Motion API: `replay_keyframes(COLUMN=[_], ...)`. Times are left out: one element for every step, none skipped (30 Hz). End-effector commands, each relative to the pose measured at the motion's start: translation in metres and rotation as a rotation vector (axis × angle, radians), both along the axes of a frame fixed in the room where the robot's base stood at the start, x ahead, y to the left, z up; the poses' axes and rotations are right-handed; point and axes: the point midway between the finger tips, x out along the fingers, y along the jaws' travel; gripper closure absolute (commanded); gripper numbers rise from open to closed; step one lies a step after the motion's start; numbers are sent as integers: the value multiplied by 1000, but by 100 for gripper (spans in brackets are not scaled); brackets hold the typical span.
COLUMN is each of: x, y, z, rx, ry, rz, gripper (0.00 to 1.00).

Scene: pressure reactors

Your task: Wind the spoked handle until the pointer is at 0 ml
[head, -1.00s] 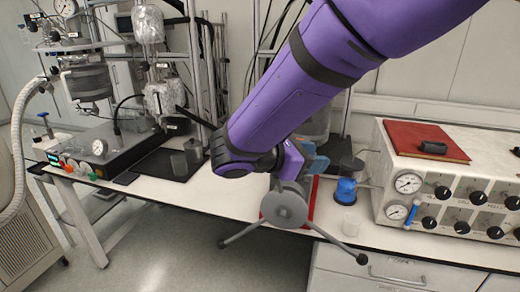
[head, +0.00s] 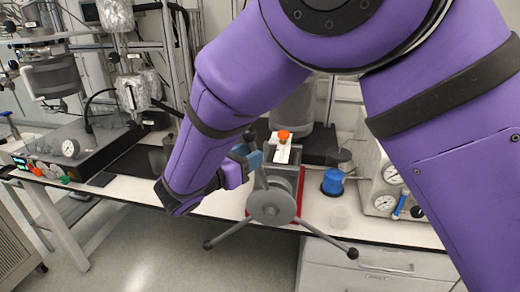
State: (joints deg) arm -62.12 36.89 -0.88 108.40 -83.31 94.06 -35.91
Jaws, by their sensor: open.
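The spoked handle (head: 271,206) is a grey hub with three dark-tipped spokes on the front of a grey device. One spoke points up and slightly left, one lower left, one lower right. The device has a white top part with an orange knob (head: 284,136). The pointer and its ml scale cannot be made out. My gripper (head: 250,160), blue-grey, is open beside the upper spoke. It is partly hidden by my purple wrist, and I cannot tell whether it touches the spoke.
The device stands on a red base (head: 299,190) near the bench's front edge. A blue-topped item (head: 333,181) and a clear beaker (head: 340,216) stand to its right, before a gauge panel (head: 384,185). A reactor unit (head: 75,150) is on the left. The floor in front is free.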

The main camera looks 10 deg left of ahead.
Motion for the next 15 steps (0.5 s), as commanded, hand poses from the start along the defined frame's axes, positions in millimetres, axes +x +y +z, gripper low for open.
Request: replay_keyframes(x=[7, 11, 15, 18, 21, 24, 26, 28, 30, 31, 32, 33, 33, 33, 33], y=[-6, -9, -12, -14, -16, -18, -20, -21, -22, -23, -24, -25, -25, -25, -25], z=[0, 0, 0, 0, 0, 0, 0, 0, 0, 0, 0, 0, 0, 0, 0], rx=[1, 1, -1, -1, -1, 0, 0, 0, 0, 0, 0, 0, 0, 0, 0], ry=[1, 1, 1, 1, 1, 1, 1, 2, 1, 1, 1, 1, 1, 1, 1], rz=[-3, -2, -2, -2, -2, -1, -1, -1, -1, 0, 0, 0, 0, 0, 0], gripper=[58, 58, 58, 58, 58, 58, 58, 58, 58, 58, 58, 58, 58, 58, 58])
